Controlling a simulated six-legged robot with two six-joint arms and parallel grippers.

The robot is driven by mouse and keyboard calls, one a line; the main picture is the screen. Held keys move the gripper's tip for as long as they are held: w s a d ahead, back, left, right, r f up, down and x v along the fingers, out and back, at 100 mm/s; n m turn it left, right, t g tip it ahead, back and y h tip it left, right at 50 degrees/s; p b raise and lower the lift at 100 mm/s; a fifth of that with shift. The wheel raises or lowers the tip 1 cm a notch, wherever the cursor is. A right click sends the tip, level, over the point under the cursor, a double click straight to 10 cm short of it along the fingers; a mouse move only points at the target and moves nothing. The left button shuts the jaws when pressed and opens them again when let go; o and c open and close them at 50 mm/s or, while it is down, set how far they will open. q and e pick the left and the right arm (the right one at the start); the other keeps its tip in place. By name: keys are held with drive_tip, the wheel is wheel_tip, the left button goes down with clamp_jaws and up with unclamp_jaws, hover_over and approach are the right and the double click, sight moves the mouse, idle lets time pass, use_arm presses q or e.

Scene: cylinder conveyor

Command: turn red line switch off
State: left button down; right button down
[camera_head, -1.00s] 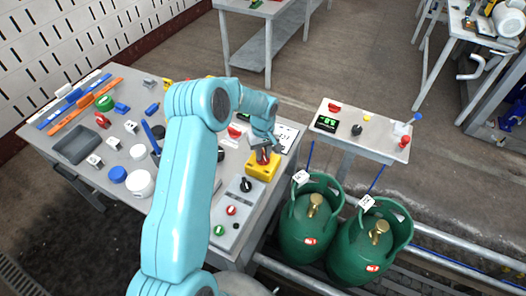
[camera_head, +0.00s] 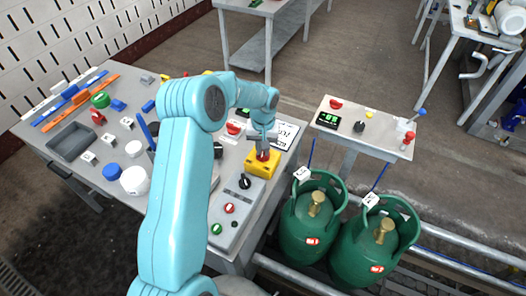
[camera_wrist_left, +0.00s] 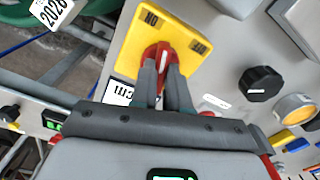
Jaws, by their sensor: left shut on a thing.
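The red line switch (camera_wrist_left: 160,55) is a red rotary knob on a yellow plate (camera_wrist_left: 128,42), in the left wrist view. In the head view the yellow box (camera_head: 262,168) sits near the right edge of the work table, and the knob is mostly covered by the gripper. My left gripper (camera_wrist_left: 161,72) is shut on the red knob, with a grey finger on each side of it. It also shows in the head view (camera_head: 263,148), coming down onto the box from above. My right gripper is not in view.
A grey control box (camera_head: 236,210) with a black knob and red and green buttons stands in front of the yellow box. Two green gas cylinders (camera_head: 312,225) stand to the right, below a small side panel (camera_head: 372,128). Other parts and a grey tray (camera_head: 70,142) fill the table's left.

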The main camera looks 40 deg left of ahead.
use_arm(q)
drive_tip(key=m+b, duration=0.1)
drive_tip(key=m, duration=0.1)
drive_tip(key=shift+f+m, duration=0.1)
drive_tip(key=shift+m, duration=0.3)
drive_tip(key=m+b, duration=0.1)
drive_tip(key=m, duration=0.2)
drive_tip(key=shift+m, duration=0.3)
drive_tip(key=m+b, duration=0.1)
drive_tip(key=m, duration=0.2)
drive_tip(key=shift+m, duration=1.6)
drive_tip(key=c, duration=1.1)
unclamp_jaws()
wheel_tip(320, 180, up, 17)
drive_tip(key=shift+f+b, duration=0.15)
drive_tip(key=shift+b, duration=0.15)
drive_tip(key=shift+d+f, duration=0.1)
